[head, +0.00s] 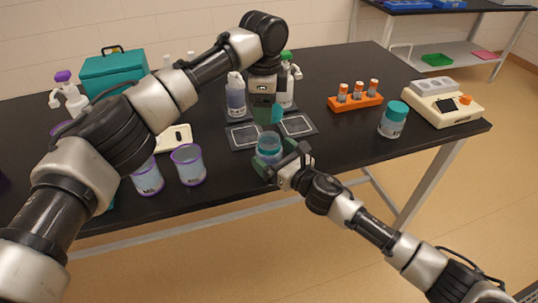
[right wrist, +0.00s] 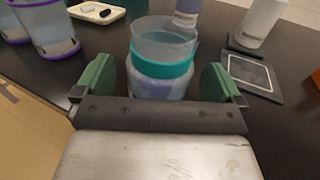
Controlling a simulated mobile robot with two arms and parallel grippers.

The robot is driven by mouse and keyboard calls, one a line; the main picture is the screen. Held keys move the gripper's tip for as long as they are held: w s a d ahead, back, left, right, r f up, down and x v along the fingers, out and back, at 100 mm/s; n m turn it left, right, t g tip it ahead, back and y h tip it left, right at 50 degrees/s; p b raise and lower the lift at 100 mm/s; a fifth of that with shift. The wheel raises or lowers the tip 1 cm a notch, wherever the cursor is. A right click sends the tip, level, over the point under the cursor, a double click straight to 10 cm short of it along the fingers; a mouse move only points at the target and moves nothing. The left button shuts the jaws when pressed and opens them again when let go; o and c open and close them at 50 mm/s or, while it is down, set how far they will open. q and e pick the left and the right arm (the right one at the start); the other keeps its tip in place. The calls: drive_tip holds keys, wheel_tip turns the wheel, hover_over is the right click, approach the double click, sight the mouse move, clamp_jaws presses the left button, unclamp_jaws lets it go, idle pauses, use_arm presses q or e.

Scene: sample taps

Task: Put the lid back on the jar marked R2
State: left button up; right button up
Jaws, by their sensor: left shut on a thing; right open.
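An open clear jar with a teal band (head: 268,155) stands near the table's front edge; its mark is not readable. It also shows in the right wrist view (right wrist: 163,68), with no lid on its rim. My right gripper (head: 283,162) is open, its green-padded fingers on either side of the jar with small gaps. My left gripper (head: 266,112) is shut on a teal lid (head: 277,114), mostly hidden by the fingers, above and behind the jar. A second jar with its teal lid on (head: 394,120) stands to the right.
Two dark square pads (head: 297,125) lie behind the jar, with bottles (head: 236,97) behind them. Purple-rimmed beakers (head: 189,165) stand to the left. An orange rack (head: 355,102) and a white device (head: 440,103) are at right. The table between pads and lidded jar is clear.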

sight(265, 133)
drive_tip(key=shift+w+a, duration=0.4)
drive_tip(key=shift+w, duration=0.05)
drive_tip(key=shift+c, duration=0.5)
drive_tip(key=c, duration=1.3)
use_arm(q)
drive_tip(key=shift+f, duration=2.5)
drive_tip(key=shift+f, duration=0.1)
drive_tip(key=shift+f, duration=0.8)
drive_tip(key=shift+f, duration=0.55)
